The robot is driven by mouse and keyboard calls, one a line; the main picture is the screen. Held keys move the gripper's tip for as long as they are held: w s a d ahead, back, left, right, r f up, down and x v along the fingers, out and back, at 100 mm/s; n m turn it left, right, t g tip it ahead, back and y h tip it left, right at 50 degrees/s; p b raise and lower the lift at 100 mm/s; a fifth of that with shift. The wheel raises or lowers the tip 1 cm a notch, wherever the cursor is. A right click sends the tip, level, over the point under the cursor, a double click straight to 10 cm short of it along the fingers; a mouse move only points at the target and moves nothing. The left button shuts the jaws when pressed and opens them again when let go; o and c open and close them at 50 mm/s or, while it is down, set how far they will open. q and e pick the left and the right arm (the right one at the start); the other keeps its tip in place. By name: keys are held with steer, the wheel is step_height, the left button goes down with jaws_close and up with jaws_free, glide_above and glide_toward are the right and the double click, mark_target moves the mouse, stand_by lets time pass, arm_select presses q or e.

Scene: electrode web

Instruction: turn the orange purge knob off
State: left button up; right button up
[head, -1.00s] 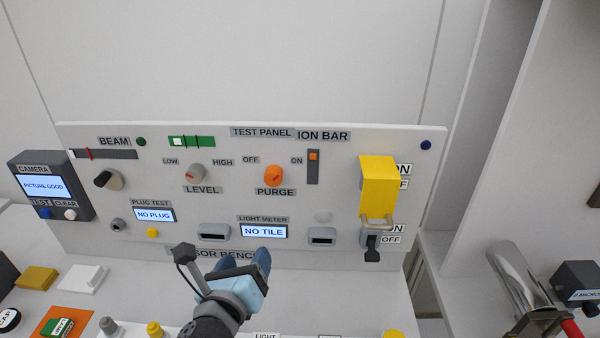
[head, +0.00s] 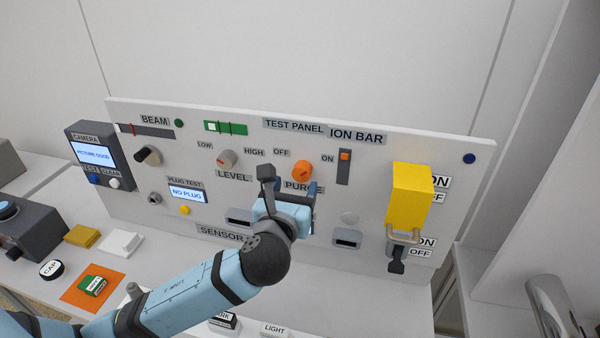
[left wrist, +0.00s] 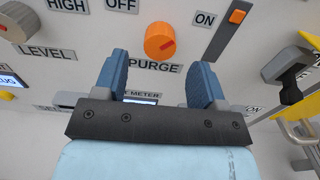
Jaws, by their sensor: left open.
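The orange purge knob (head: 302,171) is on the upright test panel (head: 465,195), between the OFF label (head: 281,152) on its left and the ON label (head: 327,158) on its right. In the left wrist view the knob (left wrist: 160,42) has a red mark slanting up to the right, toward the ON side. My left gripper (head: 291,190) is just below the knob in the head view, open and empty. In the left wrist view its two blue fingers (left wrist: 162,66) stand apart, with the knob beyond and between their tips, apparently untouched. My right gripper is not in view.
The grey level knob (head: 227,159) is to the left. An orange-tipped ion bar slider (head: 344,167) is close on the right, and a yellow cover (head: 408,196) sticks out farther right. The light meter is mostly hidden behind my left gripper.

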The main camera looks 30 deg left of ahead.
mark_target(300, 174)
arm_select(q)
steer(key=shift+x, duration=2.25)
steer(key=shift+c, duration=0.2)
steer(key=c, duration=0.9)
